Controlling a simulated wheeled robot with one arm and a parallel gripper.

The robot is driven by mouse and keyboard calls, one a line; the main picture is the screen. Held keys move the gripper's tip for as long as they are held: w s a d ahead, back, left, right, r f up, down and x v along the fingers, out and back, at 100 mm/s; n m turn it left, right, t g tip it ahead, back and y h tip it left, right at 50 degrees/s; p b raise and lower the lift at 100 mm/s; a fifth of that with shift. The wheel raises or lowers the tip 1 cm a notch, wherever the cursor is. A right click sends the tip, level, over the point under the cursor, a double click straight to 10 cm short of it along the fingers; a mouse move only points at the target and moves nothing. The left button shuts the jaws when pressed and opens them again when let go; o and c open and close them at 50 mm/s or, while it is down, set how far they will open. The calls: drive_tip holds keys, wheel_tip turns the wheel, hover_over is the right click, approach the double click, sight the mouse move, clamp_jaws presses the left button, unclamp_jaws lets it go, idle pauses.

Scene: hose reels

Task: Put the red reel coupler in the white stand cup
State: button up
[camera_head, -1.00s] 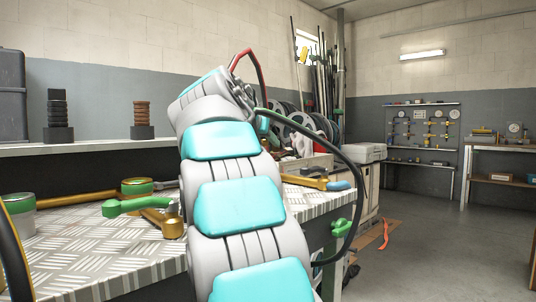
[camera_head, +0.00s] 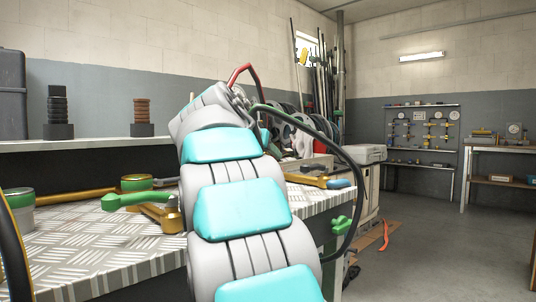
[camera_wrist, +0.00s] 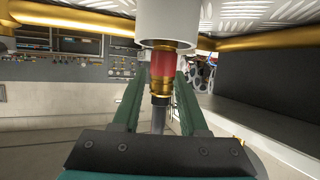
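In the wrist view, the red reel coupler (camera_wrist: 163,68) has a brass lower part and a dark stem below it. The white stand cup (camera_wrist: 167,22) is at the top of that view, its rim at the coupler's red end. The red end looks in line with the mouth, perhaps just inside; the depth is hard to tell. My gripper (camera_wrist: 163,72) has its two green fingers on either side of the coupler and appears shut on it. In the head view, my arm hides the gripper, coupler and cup.
The wrist view looks upside down, with the tread-plate bench (camera_wrist: 230,10) and a gold pipe (camera_wrist: 255,42) at its top. In the head view, a green-handled brass valve (camera_head: 160,212) and a green-banded can (camera_head: 20,208) are on the bench (camera_head: 85,250) left of my arm.

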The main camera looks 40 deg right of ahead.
drive_tip(key=shift+o, duration=0.8)
drive_tip(key=shift+r, duration=0.1)
drive_tip(key=shift+r+p, duration=0.15)
drive_tip(key=shift+p, duration=0.15)
drive_tip(key=v, duration=1.2)
